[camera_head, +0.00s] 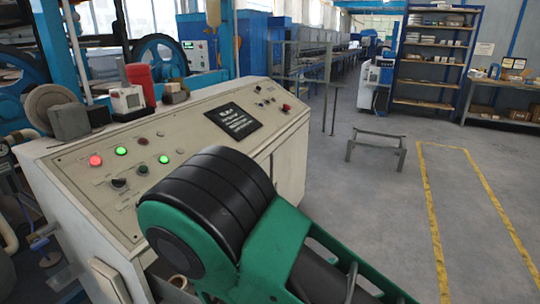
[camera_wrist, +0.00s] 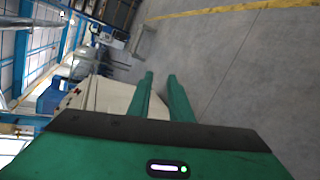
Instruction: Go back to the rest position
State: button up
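My gripper (camera_wrist: 161,76) shows in the wrist view as two green fingers with a clear gap between them, holding nothing. Floor and part of the pale console show past the fingers. In the head view my green and black arm is bent in front of the control console (camera_head: 65,170), and my gripper is out of that view. The console has a sloped top with a black display (camera_head: 233,118), a lit red button (camera_head: 96,161) and lit green buttons (camera_head: 164,159). Part of its face is hidden behind my arm.
A yellow line (camera_head: 430,200) marks the floor at the right. A shelf rack (camera_head: 430,60) and a bench (camera_head: 505,90) stand at the back right. The floor right of my arm is clear.

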jog(key=s+d+r+m+g, duration=0.35)
jog(key=d+m+g, duration=0.2)
jog(key=d, duration=0.45)
jog(key=s+d+r+m+g, duration=0.3)
jog(key=s+d+m+g, duration=0.3)
jog(key=d, duration=0.4)
jog(key=s+d+r+m+y, duration=0.4)
jog(key=s+r+m+y, duration=0.4)
jog(key=s+r, duration=0.3)
jog(key=s+m, duration=0.1)
jog(key=s, duration=0.3)
jog(key=shift+s+r, duration=0.35)
jog(key=shift+m, duration=0.25)
jog(key=shift+w+f, duration=0.25)
jog(key=shift+w, duration=0.35)
